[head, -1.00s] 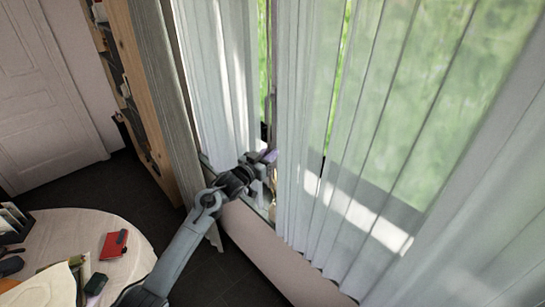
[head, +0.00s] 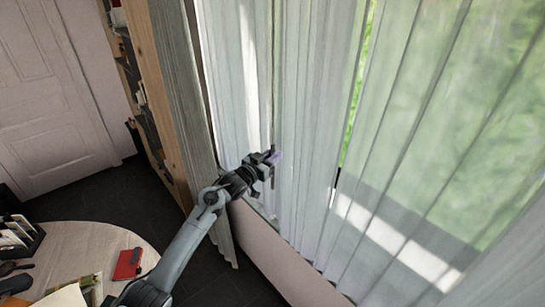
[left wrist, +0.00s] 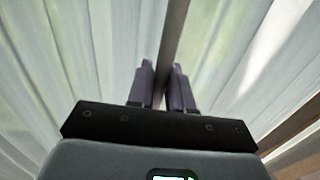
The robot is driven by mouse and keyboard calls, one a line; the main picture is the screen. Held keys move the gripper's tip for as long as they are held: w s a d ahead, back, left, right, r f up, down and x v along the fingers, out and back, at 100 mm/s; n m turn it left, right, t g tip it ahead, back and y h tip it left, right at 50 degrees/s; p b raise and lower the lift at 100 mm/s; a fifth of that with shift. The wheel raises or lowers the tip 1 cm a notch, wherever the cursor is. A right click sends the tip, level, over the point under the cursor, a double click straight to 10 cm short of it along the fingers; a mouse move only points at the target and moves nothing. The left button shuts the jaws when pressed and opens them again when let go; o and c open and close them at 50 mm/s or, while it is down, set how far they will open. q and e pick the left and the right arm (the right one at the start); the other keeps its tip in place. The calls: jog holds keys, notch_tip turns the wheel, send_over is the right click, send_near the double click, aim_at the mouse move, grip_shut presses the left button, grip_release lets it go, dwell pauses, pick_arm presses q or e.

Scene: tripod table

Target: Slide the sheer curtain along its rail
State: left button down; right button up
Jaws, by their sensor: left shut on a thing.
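The sheer curtain (head: 310,110) hangs in pale, see-through folds across the window, with another pale panel (head: 235,85) to its left. The two meet near my left gripper. My left gripper (head: 274,158) is at the meeting edge of the folds, with its purple fingers against the fabric. In the left wrist view, the fingers (left wrist: 163,78) are closed around a thin grey-brown upright rod (left wrist: 172,38), with curtain folds on both sides. The rail is out of view above. My right gripper is not in view.
A grey opaque drape (head: 180,90) and a wooden bookshelf (head: 150,110) stand left of the sheers. A pale sill or low wall (head: 265,250) runs below the window. A round table (head: 75,240) with a red object (head: 128,263) is at lower left.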

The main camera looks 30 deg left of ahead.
pick_arm(q)
jog(key=shift+a+f, duration=0.15)
jog(key=shift+a, duration=0.05)
jog(key=c, duration=1.4)
grip_release()
jog(key=shift+o, duration=1.1)
jog(key=shift+w+a, duration=0.1)
jog(key=s+b, duration=0.1)
jog(key=s, duration=1)
jog(key=shift+a+b, duration=0.4)
jog(key=shift+a, duration=0.05)
